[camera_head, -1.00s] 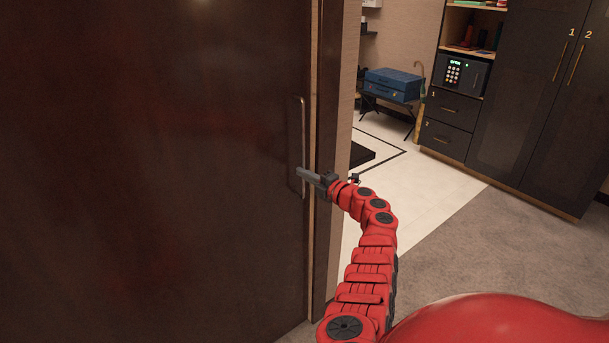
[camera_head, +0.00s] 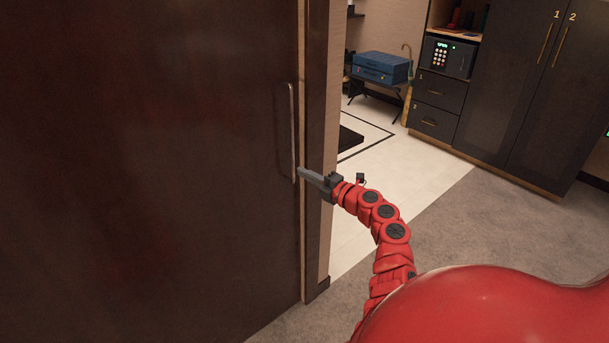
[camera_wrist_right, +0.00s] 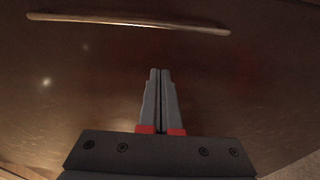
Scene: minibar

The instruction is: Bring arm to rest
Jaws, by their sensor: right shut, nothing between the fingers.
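My right gripper (camera_head: 304,172) is at the end of my red right arm, in front of the edge of a dark brown door (camera_head: 150,170) in the head view. Its fingers are shut and empty. They also show in the right wrist view (camera_wrist_right: 159,72), pointing toward the brown door surface. The door's long handle (camera_head: 292,132) is just left of and above the fingertips. In the right wrist view the handle (camera_wrist_right: 130,21) lies beyond the fingertips, with a gap between. My left gripper is not in view.
A doorway right of the door frame (camera_head: 318,150) shows a pale tiled floor (camera_head: 390,165). A blue suitcase (camera_head: 382,68) rests on a rack. A dark cabinet (camera_head: 515,85) with a safe (camera_head: 449,57) stands at the back right. Grey carpet (camera_head: 480,225) is clear.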

